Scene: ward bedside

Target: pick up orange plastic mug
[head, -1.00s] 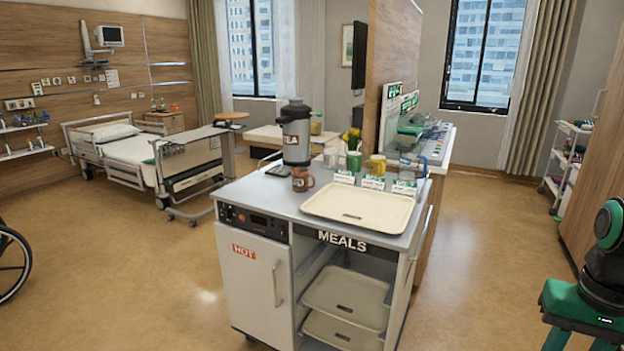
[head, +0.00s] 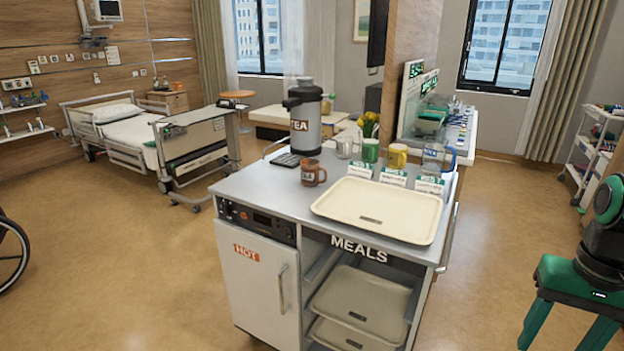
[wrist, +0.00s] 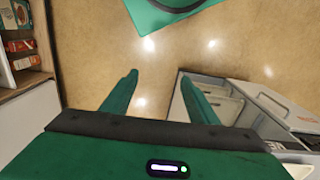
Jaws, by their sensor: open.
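The orange-brown mug (head: 313,173) stands upright on top of the grey meals trolley (head: 262,190), in front of the tea urn (head: 305,118) and left of the cream tray. Its handle points right. The trolley also shows at the right of the wrist view (wrist: 262,95). The mug is not in the wrist view.
A cream tray (head: 378,208) covers the trolley's front right. Behind it stand a green mug (head: 370,151), a yellow mug (head: 396,156), a clear jug (head: 433,158) and small cards. A bed (head: 130,135) is back left. Floor (head: 120,270) left of the trolley is clear.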

